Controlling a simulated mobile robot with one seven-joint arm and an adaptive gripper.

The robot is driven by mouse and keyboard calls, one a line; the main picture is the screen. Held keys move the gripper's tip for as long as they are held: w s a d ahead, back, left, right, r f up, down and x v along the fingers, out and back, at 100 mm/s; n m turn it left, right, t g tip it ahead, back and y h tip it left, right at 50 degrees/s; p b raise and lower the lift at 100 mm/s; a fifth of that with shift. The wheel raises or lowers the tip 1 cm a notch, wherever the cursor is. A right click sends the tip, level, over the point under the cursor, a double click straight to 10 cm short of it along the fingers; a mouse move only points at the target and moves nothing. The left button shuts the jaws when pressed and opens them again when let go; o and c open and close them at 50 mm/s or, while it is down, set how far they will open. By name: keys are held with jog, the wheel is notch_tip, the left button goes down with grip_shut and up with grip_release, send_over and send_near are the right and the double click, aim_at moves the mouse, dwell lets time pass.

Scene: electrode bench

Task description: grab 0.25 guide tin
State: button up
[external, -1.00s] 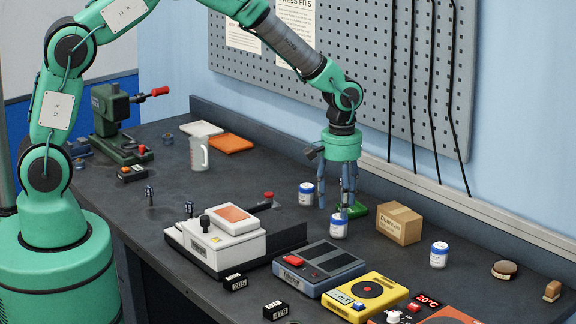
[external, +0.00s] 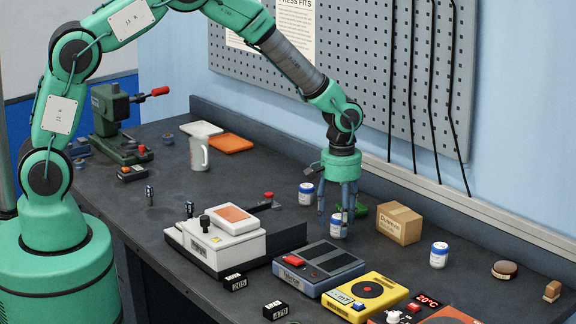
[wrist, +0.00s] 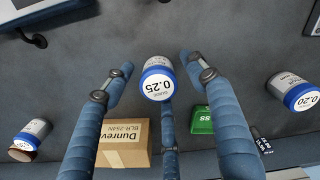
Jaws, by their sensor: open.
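The 0.25 tin (wrist: 158,80) is a small white tin with a blue lid marked "0.25". In the wrist view it lies between my gripper's (wrist: 152,82) spread fingers, with a gap visible on the left and right sides. In the external view the tin (external: 337,229) stands upright on the bench, partly hidden by my gripper's (external: 340,215) blue fingers. My gripper points down over it, open and holding nothing. I cannot tell whether the third finger touches the tin.
The 0.20 tin (external: 306,194) stands close on the left and another white tin (external: 439,255) farther right. A cardboard box (external: 398,223) and a green item (external: 358,207) sit close by. A blue-grey device (external: 318,268) is in front.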

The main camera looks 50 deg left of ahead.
aim_at(340, 216)
dwell(0.5)
jog(key=c, duration=1.4)
jog(key=shift+o, duration=0.2)
jog(key=shift+r, duration=0.15)
notch_tip(340, 216, up, 10)
jog(key=shift+f+p, duration=0.15)
jog(key=shift+p, duration=0.5)
